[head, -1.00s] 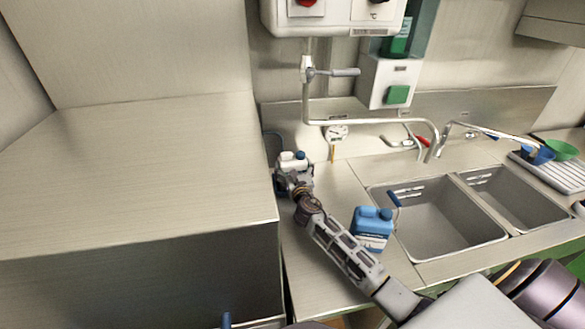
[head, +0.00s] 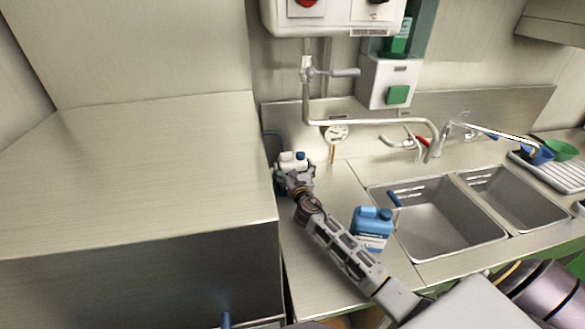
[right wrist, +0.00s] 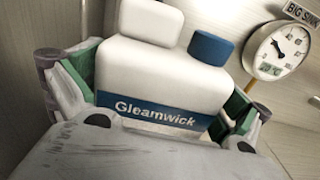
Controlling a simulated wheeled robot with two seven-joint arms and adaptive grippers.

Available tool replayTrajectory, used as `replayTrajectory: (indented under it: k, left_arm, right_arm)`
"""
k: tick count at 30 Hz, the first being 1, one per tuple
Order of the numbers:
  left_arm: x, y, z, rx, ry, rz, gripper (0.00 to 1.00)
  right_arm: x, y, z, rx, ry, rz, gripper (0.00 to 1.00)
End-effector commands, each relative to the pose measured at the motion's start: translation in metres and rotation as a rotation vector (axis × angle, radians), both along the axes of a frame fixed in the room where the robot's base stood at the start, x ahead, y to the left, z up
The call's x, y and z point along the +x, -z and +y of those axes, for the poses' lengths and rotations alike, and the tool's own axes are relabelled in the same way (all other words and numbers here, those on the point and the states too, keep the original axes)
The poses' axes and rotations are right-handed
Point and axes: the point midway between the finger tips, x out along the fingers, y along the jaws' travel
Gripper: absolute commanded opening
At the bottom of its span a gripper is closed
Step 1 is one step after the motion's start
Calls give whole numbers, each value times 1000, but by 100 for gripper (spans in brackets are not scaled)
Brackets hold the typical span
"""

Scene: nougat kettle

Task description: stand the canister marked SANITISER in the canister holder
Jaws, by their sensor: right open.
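A white canister (head: 292,157) with a white handle and a blue cap stands at the back left of the counter. In the right wrist view the white canister (right wrist: 165,75) shows a blue band reading "Gleamwick"; no SANITISER mark is readable. My right gripper (head: 293,172) is open, with its green-padded fingers (right wrist: 155,95) on either side of this canister. Whether the pads touch it, I cannot tell. A blue canister (head: 371,229) stands nearer the front, left of the sinks; its label is too small to read. I cannot make out the canister holder. My left gripper is not in view.
Two sinks (head: 435,220) lie right of the blue canister, with taps (head: 437,145) behind. A large steel box (head: 140,180) bounds the left. A drain rack (head: 560,170) holds bowls at far right.

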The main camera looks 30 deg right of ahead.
Motion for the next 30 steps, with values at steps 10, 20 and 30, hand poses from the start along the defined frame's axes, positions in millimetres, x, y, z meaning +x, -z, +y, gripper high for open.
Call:
replayTrajectory:
  k: [10, 20, 30]
  left_arm:
    - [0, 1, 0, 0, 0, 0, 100]
    - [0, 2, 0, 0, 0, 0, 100]
    - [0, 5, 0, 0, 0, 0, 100]
  right_arm:
    - [-21, 0, 6, 0, 0, 1, 100]
    - [-51, 0, 13, -1, -1, 0, 100]
    - [-82, 0, 22, 0, -1, 1, 100]
